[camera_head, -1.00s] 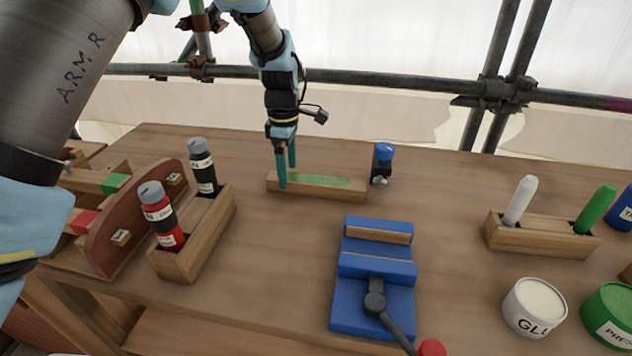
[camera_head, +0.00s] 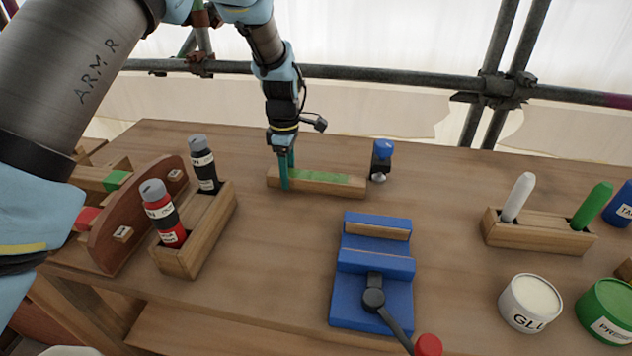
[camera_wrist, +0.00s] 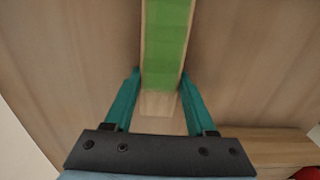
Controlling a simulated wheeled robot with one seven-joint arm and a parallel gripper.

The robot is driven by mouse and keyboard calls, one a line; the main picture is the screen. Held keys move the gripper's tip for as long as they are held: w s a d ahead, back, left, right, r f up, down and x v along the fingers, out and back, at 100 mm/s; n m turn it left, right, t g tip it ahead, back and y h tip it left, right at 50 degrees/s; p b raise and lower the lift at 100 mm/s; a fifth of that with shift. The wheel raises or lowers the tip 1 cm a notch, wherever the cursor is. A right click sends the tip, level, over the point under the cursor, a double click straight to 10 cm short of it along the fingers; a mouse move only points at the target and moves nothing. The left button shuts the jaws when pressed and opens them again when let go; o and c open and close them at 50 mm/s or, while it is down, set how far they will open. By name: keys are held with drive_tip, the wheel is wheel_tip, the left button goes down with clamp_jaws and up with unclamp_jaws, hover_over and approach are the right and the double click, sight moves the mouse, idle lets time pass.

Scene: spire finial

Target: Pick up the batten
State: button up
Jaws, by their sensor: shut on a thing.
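The batten (camera_head: 325,184) is a wooden bar with a green strip along its top. It lies on the workbench near the back middle in the head view. My gripper (camera_head: 286,182) is at the batten's left end, pointing down, with its teal fingers closed across the bar's width. In the wrist view the batten (camera_wrist: 166,45) runs upward between the two fingertips of my gripper (camera_wrist: 160,82). The fingers press on its sides near the plain wooden end. The batten seems to rest on the bench; I see no clear gap below it.
A blue-topped tool (camera_head: 380,160) stands just right of the batten. A blue vise (camera_head: 372,290) sits in front. A wooden holder (camera_head: 195,240) with two bottles is at left. A rack (camera_head: 540,232) with a white and a green stick is at right.

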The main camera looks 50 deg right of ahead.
clamp_jaws()
drive_tip(key=shift+r, duration=0.1)
